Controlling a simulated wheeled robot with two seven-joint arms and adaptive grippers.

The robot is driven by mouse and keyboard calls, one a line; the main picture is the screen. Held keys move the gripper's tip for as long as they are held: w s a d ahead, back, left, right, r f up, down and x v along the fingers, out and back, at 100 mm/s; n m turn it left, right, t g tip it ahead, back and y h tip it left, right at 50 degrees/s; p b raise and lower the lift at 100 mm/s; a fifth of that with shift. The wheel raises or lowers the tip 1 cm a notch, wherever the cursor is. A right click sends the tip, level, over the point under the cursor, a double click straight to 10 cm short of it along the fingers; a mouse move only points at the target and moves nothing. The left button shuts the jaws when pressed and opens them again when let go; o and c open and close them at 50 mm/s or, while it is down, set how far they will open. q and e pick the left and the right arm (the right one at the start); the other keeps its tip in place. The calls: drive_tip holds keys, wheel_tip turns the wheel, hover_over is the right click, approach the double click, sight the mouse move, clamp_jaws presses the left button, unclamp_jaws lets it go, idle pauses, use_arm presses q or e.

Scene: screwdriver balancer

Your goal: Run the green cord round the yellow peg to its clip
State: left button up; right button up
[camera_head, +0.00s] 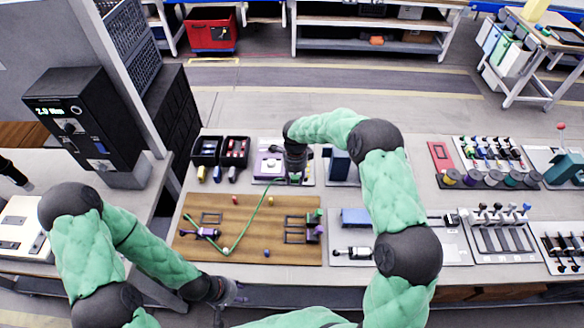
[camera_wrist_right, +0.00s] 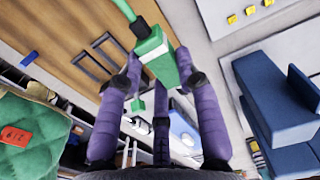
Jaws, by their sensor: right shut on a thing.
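The green cord (camera_head: 246,215) lies over the wooden board (camera_head: 190,252). It runs from the board's left side down to a small pale peg (camera_head: 226,251), bends there, and rises up-right to my right gripper (camera_head: 294,178). A purple-green clip part (camera_head: 315,230) is at the board's right.
A red peg (camera_head: 234,198) and a blue peg (camera_head: 267,253) stand on the board. A purple fixture (camera_head: 204,232) is at its left. Black bins (camera_head: 207,149) stand behind it. A blue block (camera_wrist_right: 277,105) is near my right gripper.

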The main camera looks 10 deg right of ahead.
drive_tip(key=shift+s+f, duration=0.15)
drive_tip(key=shift+s, duration=0.15)
wheel_tip(320, 180, down, 3)
drive_tip(key=shift+w+b, duration=0.1)
drive_tip(key=shift+b, duration=0.55)
drive_tip(key=shift+f+b, duration=0.35)
drive_tip(key=shift+f, duration=0.45)
drive_tip(key=shift+s+a+f, duration=0.1)
drive_tip(key=shift+s, duration=0.1)
drive_tip(key=s+b, duration=0.2)
drive_tip(key=s, duration=0.1)
drive_tip(key=s+a+b, duration=0.1)
drive_tip(key=s+b, duration=0.1)
drive_tip(key=s, duration=0.1)
drive_tip(key=s+b, duration=0.2)
drive_tip(key=s, duration=0.1)
drive_tip(key=shift+a, duration=0.4)
drive_tip(key=shift+s+a, duration=0.1)
drive_tip(key=shift+s, duration=0.5)
use_arm(q)
wheel_tip(320, 180, down, 8)
drive_tip(key=s, duration=0.2)
drive_tip(key=shift+s+d+f, duration=0.15)
drive_tip(key=shift+d, duration=0.05)
drive_tip(key=shift+f+b, duration=0.35)
drive_tip(key=shift+b, duration=0.2)
use_arm(e)
drive_tip(key=shift+w+a, duration=0.1)
drive_tip(key=shift+a, duration=0.05)
